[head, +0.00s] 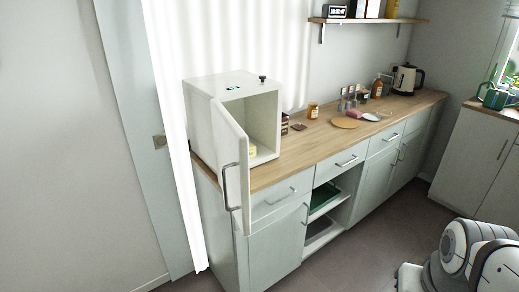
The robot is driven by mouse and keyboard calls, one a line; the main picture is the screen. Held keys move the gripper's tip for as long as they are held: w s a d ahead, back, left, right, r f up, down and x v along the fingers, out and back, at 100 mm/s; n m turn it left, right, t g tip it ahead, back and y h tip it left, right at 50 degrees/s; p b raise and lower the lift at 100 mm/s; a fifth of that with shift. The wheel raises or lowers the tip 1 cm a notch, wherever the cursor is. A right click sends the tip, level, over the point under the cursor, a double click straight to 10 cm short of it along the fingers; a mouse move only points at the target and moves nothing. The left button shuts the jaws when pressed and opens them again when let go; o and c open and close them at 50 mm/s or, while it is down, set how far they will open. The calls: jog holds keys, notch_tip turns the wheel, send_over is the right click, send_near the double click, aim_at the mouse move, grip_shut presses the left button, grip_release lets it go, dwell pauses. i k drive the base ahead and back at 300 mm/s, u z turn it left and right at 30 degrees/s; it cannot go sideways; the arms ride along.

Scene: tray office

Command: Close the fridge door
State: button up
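A small white fridge (205,88) stands at the left end of the wooden counter. Its door (228,140) is open, hinged at the left of the opening and swung out past the counter's front edge. A grey handle (225,188) is on the door's outer face, low down near the free edge. The inside (264,120) is partly visible, with a small yellow item (252,150) at the bottom. The door hides part of the inside. My gripper is not in view. A white and grey part of my body shows at the bottom right, apart from the fridge.
The counter (290,160) holds a jar (312,111), a round board (345,123), a plate (370,117) and a kettle (405,79). Drawers and cabinets with handles (280,196) line its front. An open shelf bay holds trays. The floor (345,262) before the counter is clear.

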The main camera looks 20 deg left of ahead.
aim_at(231, 142)
jog(key=u, duration=1.45)
jog(key=i, duration=0.5)
jog(key=z, duration=0.05)
jog(key=k, duration=0.5)
jog(key=u, duration=0.35)
jog(key=i, duration=0.55)
jog(key=z, duration=0.45)
